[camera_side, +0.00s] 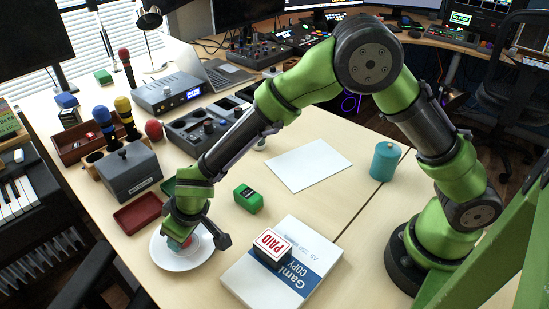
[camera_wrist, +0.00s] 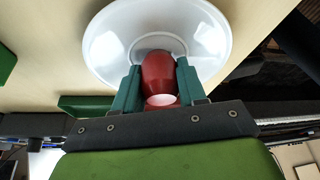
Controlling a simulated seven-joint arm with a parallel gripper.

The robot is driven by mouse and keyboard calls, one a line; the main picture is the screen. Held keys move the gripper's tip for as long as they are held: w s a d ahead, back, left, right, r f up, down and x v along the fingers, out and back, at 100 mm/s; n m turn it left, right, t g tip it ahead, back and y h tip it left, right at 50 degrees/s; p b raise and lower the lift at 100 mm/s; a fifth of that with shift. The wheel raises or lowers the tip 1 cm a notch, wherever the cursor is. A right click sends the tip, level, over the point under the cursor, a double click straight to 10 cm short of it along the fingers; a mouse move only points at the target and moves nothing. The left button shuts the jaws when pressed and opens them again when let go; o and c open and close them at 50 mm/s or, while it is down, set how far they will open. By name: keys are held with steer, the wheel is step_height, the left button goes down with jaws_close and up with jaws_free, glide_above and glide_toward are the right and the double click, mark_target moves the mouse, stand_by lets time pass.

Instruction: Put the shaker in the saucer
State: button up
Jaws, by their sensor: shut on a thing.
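The shaker (camera_wrist: 158,72) is a small, rounded red thing with a pale end, seen in the wrist view between the two teal fingers. My gripper (camera_wrist: 157,80) is shut on it. The white saucer (camera_wrist: 104,48) lies just beyond the fingertips in the wrist view. In the side view, my gripper (camera_side: 184,241) points down over the saucer (camera_side: 172,262), within its rim. Only a bit of red shows there between the fingers. I cannot tell whether the shaker's far end touches the saucer.
A dark red tray (camera_side: 137,213) sits just behind the saucer. A green block (camera_side: 248,199) stands to the right. A PAID stamp block (camera_side: 272,246) rests on a paper pack (camera_side: 285,275) at the front right. A grey box (camera_side: 130,172) stands behind the tray.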

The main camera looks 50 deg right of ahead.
steer(key=o, duration=1)
steer(key=shift+f, duration=0.1)
steer(key=shift+o, duration=0.2)
steer(key=shift+r, duration=0.4)
steer(key=v, duration=1.1)
steer(key=s+d+r+m+t, duration=0.1)
steer(key=s+d+r+m, duration=0.1)
steer(key=d+r, duration=0.45)
steer(key=s+d+r+m, duration=0.2)
steer(key=d+r, duration=0.1)
steer(key=d, duration=0.6)
steer(key=s+d+r+m+t, duration=0.2)
steer(key=s+d+r+m, duration=0.1)
steer(key=s+d, duration=0.7)
steer(key=shift+s+m+y, duration=0.25)
steer(key=shift+m+y, duration=0.05)
